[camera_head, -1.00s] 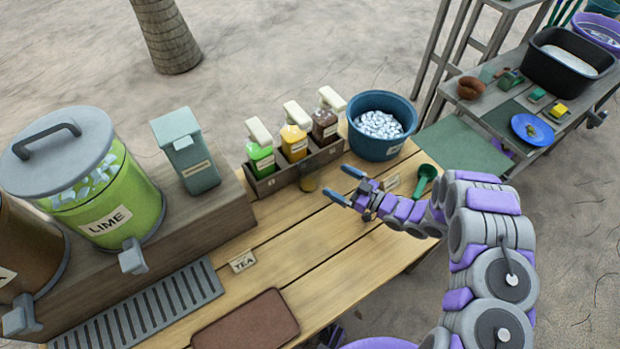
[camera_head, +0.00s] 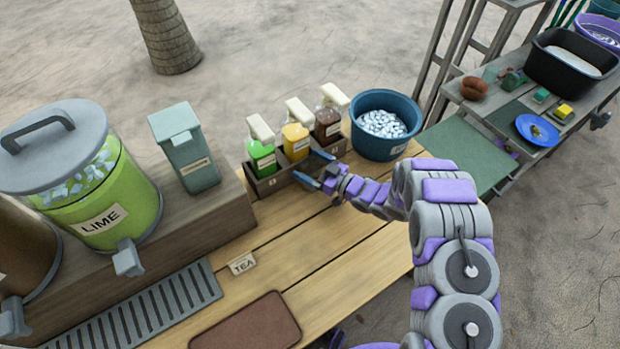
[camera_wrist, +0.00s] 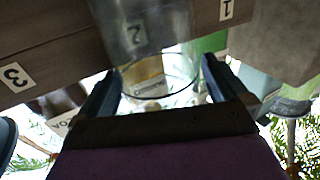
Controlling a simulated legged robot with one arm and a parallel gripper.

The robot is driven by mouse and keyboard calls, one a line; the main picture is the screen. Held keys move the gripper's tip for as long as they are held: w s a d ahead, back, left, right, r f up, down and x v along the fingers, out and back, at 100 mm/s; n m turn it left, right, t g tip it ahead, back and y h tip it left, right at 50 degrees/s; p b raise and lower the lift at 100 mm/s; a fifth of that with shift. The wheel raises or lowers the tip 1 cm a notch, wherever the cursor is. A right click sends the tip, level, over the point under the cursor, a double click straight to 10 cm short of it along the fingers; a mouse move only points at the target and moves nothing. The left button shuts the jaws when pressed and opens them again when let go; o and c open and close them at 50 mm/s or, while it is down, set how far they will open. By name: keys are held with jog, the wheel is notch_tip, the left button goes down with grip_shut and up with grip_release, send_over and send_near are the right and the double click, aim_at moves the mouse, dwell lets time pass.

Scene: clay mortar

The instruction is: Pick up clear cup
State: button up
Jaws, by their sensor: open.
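The clear cup (camera_wrist: 150,28) shows in the wrist view as a see-through cylinder with a dark round rim. It stands against the front of the wooden bottle rack, over the number 2 label. My gripper (camera_wrist: 160,68) is open, with one finger on each side of the cup; I cannot tell whether either finger touches it. In the head view my gripper (camera_head: 313,167) is low at the rack's front, and the cup is hard to make out there.
The bottle rack (camera_head: 270,184) holds green, yellow and brown pump bottles. A blue tub of ice (camera_head: 383,148) stands to its right. A lime dispenser (camera_head: 120,200) and a grey-green box (camera_head: 186,160) stand left.

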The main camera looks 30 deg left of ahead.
jog(key=shift+d+r, duration=0.1)
jog(key=shift+d, duration=0.05)
jog(key=shift+c, duration=1.2)
jog(key=c, duration=1.2)
jog(key=shift+r, duration=0.1)
